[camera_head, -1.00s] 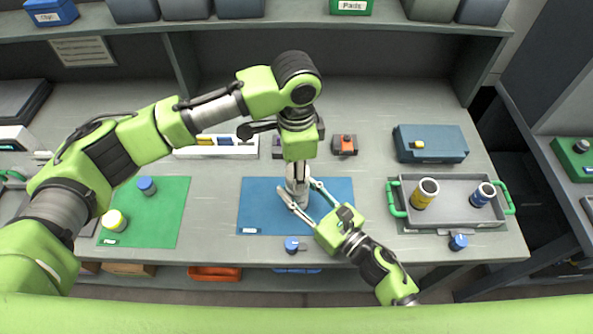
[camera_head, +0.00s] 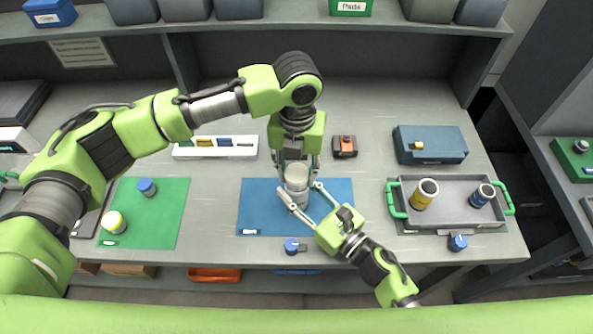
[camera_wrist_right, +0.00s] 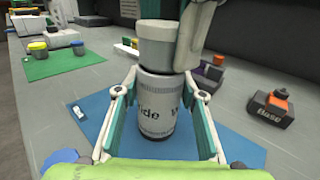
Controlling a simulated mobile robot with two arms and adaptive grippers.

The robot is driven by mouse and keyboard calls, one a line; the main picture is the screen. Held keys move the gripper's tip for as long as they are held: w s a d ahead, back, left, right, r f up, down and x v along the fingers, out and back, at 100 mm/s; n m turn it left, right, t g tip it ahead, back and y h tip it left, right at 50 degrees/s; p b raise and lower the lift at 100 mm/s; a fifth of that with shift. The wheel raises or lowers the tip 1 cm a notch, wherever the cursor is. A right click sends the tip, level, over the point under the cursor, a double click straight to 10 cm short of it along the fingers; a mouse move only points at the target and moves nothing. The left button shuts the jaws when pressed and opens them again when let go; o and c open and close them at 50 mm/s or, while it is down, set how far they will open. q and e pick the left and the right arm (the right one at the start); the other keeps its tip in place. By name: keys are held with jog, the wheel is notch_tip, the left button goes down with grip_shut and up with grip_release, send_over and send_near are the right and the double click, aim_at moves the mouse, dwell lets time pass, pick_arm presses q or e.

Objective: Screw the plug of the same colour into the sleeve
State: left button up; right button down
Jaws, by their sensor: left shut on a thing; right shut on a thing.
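A white sleeve (camera_head: 303,199) with dark lettering stands upright on the blue mat (camera_head: 335,222); it also shows in the right wrist view (camera_wrist_right: 155,115). My right gripper (camera_head: 300,188) is shut on the sleeve from the front, one finger on each side. A whitish-grey plug (camera_wrist_right: 155,48) sits upright at the sleeve's top, in line with it. How deep it is threaded is hidden. My left gripper (camera_head: 296,168) points down from above and is shut on the plug. A blue plug (camera_head: 147,186) and a yellow plug (camera_head: 113,222) stand on the green mat (camera_head: 160,220) at left.
A grey tray (camera_head: 450,185) with green handles, at right, holds a yellow sleeve (camera_head: 423,195) and a blue sleeve (camera_head: 481,196). Blue knobs (camera_head: 292,245) sit at the front edge. Behind are a white rack (camera_head: 215,153), an orange-topped block (camera_head: 345,146) and a blue box (camera_head: 430,145).

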pick_arm(q)
jog(key=m, duration=0.6)
jog(key=shift+w, duration=0.1)
jog(key=m, duration=0.3)
jog(key=shift+m, duration=0.3)
jog(key=o, duration=1.2)
jog(key=shift+r, duration=2.25)
jog(key=shift+s, duration=0.2)
jog(key=shift+c, duration=0.3)
